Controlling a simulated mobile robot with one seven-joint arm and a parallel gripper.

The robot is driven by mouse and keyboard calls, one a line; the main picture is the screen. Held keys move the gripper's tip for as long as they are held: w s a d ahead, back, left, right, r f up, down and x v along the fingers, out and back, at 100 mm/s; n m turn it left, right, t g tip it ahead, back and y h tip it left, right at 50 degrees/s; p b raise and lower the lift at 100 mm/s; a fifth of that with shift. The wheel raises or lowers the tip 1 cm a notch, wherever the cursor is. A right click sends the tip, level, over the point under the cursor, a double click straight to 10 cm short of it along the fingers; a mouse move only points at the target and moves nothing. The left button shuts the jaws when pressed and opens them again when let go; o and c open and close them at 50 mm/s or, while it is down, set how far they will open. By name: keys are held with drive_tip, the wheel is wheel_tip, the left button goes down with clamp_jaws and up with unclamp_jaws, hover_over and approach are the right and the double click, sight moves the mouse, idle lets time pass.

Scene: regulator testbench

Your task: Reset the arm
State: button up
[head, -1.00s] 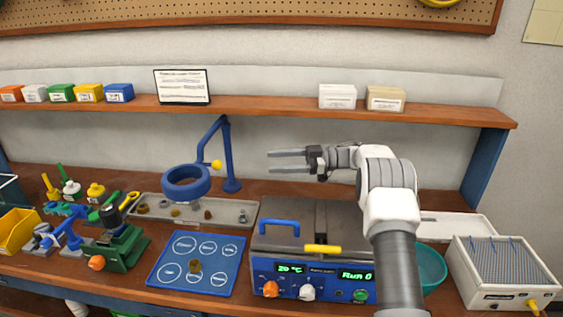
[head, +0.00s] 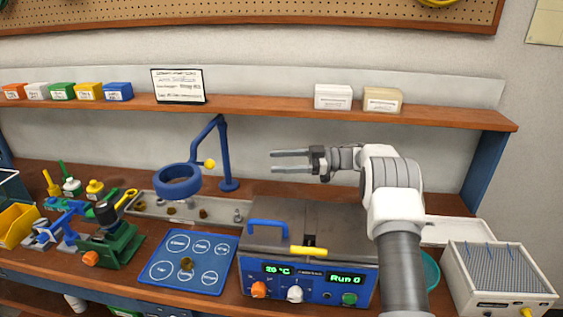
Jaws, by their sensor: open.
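My gripper (head: 274,161) is open and empty, its two grey fingers pointing left. It hovers above the back of the bench, in front of the back wall and below the shelf. My white and grey arm (head: 392,195) rises from the lower right and bends left at the top. It hides part of the bench behind it and the right edge of the blue test unit (head: 320,290).
The test unit shows "20 °C" and "Run 0". A blue ring lamp (head: 177,181) stands left of my gripper. A blue mat (head: 165,250), a grey tray (head: 150,208), a green vise (head: 115,250) and a white box (head: 500,295) are on the bench. A shelf (head: 260,106) runs above.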

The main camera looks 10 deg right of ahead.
drive_tip(key=w+d+r+m+t+h, duration=0.1)
drive_tip(key=w+r+m+t+h, duration=0.25)
drive_tip(key=r+t, duration=0.6)
drive_tip(key=w+d+r+m+t+h, duration=0.2)
drive_tip(key=w+r+m+t+h, duration=0.25)
drive_tip(key=r, duration=0.85)
drive_tip(key=s+d+r+m+t+h, duration=0.3)
drive_tip(key=s+d+r+m+h, duration=0.15)
drive_tip(key=s+h, duration=0.2)
drive_tip(key=s+d+f+m+g+h, duration=0.2)
drive_tip(key=s+f+m+h, duration=0.1)
drive_tip(key=s, duration=0.5)
drive_tip(key=s+d+f+m+g+h, duration=0.2)
drive_tip(key=s+m, duration=0.1)
drive_tip(key=s, duration=0.5)
drive_tip(key=s+a+f+g, duration=0.1)
drive_tip(key=s+f+g, duration=0.1)
drive_tip(key=s+f, duration=0.3)
drive_tip(key=s+a+f+m+g+y, duration=0.1)
drive_tip(key=s+f, duration=0.4)
drive_tip(key=s, duration=0.8)
drive_tip(key=s+a+f+g, duration=0.2)
drive_tip(key=s+f+g, duration=0.3)
drive_tip(key=s, duration=0.4)
drive_tip(key=shift+a+f, duration=0.35)
drive_tip(key=shift+a, duration=0.05)
drive_tip(key=shift+y, duration=0.25)
